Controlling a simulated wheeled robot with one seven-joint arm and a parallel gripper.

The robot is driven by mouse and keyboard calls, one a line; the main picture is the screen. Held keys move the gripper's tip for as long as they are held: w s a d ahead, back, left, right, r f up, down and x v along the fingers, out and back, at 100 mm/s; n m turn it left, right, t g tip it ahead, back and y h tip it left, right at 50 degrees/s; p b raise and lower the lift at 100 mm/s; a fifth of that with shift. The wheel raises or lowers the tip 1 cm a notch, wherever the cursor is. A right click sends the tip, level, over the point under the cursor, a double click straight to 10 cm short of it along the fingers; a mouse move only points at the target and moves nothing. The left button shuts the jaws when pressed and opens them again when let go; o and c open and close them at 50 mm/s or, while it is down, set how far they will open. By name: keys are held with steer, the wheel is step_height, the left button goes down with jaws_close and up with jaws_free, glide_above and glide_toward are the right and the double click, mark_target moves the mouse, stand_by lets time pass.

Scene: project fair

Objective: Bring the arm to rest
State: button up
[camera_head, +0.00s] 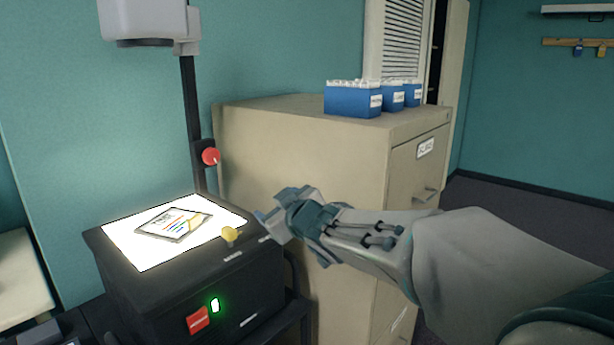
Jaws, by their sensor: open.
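My arm (465,260) reaches in from the lower right, and my gripper (268,225) is at its left end. The gripper is open and appears empty. It is beside the right edge of an overhead projector (190,285), near a yellow knob (230,234). I cannot tell whether it touches the projector. The projector's glass stage (125,238) is lit bright white. A framed slide with coloured lines (174,224) lies on the stage, apart from my gripper.
A beige filing cabinet (300,150) stands close behind my gripper and arm. Blue boxes (352,102) stand on its top. The projector's post (190,120) with a red knob (211,156) rises behind the stage to the head (150,20). Dark floor (520,205) is clear at the right.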

steer(key=s+d+f+m+g+h+p, duration=0.1)
steer(key=s+d+f+m+h, duration=0.15)
steer(key=d, duration=0.35)
steer(key=s+d+f+m+g+h+p, duration=0.1)
steer(key=s+d+f+m+g+h, duration=0.15)
steer(key=s+d, duration=0.2)
steer(key=s+d+f+m+g+h, duration=0.1)
steer(key=s+d+f+m+h, duration=0.15)
steer(key=d, duration=0.45)
steer(key=s+d+f+m+g+p, duration=0.1)
steer(key=s+f+g, duration=0.2)
steer(key=s, duration=0.6)
steer(key=s+d+f+m+g, duration=0.2)
steer(key=s+f+g, duration=0.1)
steer(key=s, duration=0.6)
steer(key=shift+d+f+p, duration=0.2)
steer(key=shift+f+p, duration=0.15)
steer(key=shift+f, duration=0.45)
steer(key=shift+m+g, duration=0.25)
steer(key=shift+c, duration=0.2)
steer(key=shift+c, duration=0.2)
steer(key=c, duration=0.5)
steer(key=shift+a, duration=0.15)
steer(key=shift+c, duration=0.3)
